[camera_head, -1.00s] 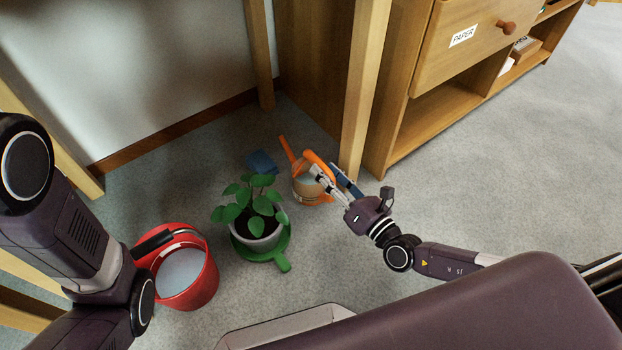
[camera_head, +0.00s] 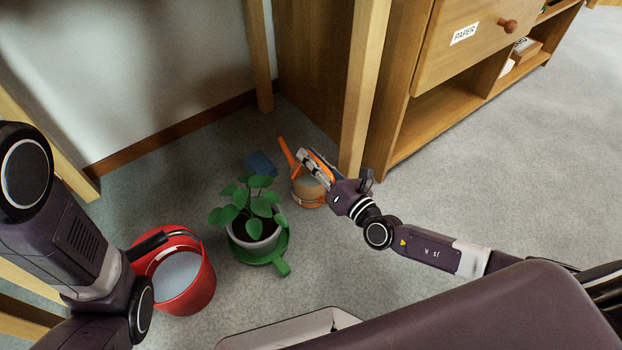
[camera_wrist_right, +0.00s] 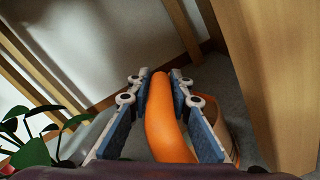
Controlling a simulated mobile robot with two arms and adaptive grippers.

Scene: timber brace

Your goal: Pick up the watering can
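The orange watering can (camera_head: 306,193) stands on the floor beside a wooden leg, its spout pointing up and left. My right gripper (camera_head: 311,164) is at the can's handle, reaching in from the right. In the right wrist view the orange handle (camera_wrist_right: 165,118) runs between the two blue-padded fingers (camera_wrist_right: 160,88). The fingers are apart, with a visible gap between the left finger and the handle. The gripper covers part of the can in the head view. My left arm shows at the left, but its gripper is out of view.
A potted plant (camera_head: 254,215) on a green saucer (camera_head: 281,267) stands just left of the can. A red bucket (camera_head: 199,289) is further left. A blue object (camera_head: 260,163) lies behind the plant. A wooden leg (camera_head: 360,90) and cabinet (camera_head: 400,137) stand close by on the right.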

